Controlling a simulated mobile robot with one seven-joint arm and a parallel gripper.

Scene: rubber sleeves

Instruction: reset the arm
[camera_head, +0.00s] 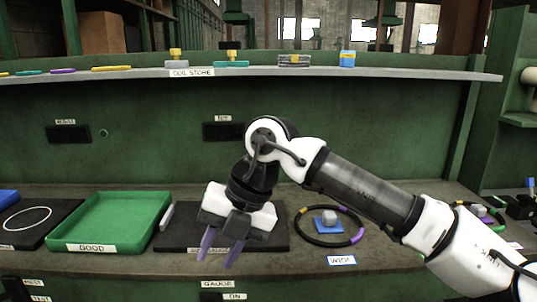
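My arm reaches in from the lower right of the head view, bent at the elbow, with the hand pointing down. My gripper (221,252) hangs over the front of the bench (185,190), in front of a black mat (178,240). Its two purplish fingers are apart, with nothing seen between them. The hand hides the middle of the black mat and part of its label.
A green tray (108,218) labelled "GOOD" stands left of my gripper. A black ring (308,239) around a blue piece with a grey block (329,217) lies to the right, by a "WIDE" label. A shelf (270,73) with small coloured parts runs behind.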

